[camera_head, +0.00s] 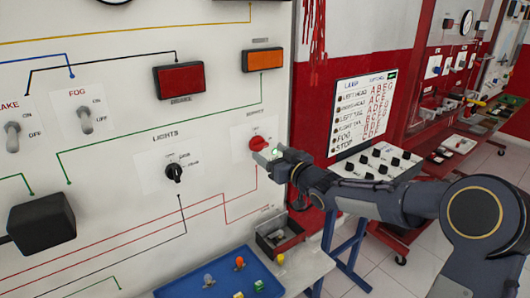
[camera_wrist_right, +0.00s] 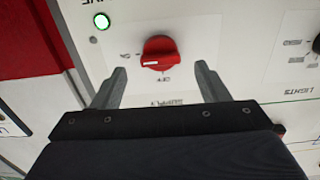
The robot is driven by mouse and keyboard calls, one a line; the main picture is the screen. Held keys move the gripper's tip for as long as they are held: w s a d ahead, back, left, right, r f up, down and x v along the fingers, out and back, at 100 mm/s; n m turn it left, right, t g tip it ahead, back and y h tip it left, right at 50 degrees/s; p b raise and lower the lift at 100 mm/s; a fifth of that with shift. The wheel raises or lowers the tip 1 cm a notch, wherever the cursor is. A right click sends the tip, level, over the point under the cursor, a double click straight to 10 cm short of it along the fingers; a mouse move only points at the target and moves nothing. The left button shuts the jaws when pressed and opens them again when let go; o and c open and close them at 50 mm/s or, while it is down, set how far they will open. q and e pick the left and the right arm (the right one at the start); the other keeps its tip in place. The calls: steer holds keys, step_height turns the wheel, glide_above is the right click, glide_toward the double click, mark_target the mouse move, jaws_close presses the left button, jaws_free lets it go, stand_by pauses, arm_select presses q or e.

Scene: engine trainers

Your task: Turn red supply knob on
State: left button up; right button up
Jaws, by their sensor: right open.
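The red supply knob (camera_wrist_right: 159,53) sits on a white plate on the panel, in the upper middle of the right wrist view. It has a white pointer line on its face, and small labels around it that I cannot read clearly. In the head view the knob (camera_head: 258,143) shows just above and left of my right gripper (camera_head: 268,157). In the wrist view the right gripper (camera_wrist_right: 160,82) is open, its fingers to either side below the knob, and they do not appear to touch it. My left gripper is not in view.
The black lights knob (camera_head: 174,173) and the fog switch (camera_head: 86,119) are to the left on the panel. Below stand a blue tray (camera_head: 180,291) with small bulbs and a metal box (camera_head: 268,247). A letter board (camera_head: 362,112) hangs at right.

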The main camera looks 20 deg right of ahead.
steer(key=shift+v, duration=1.75)
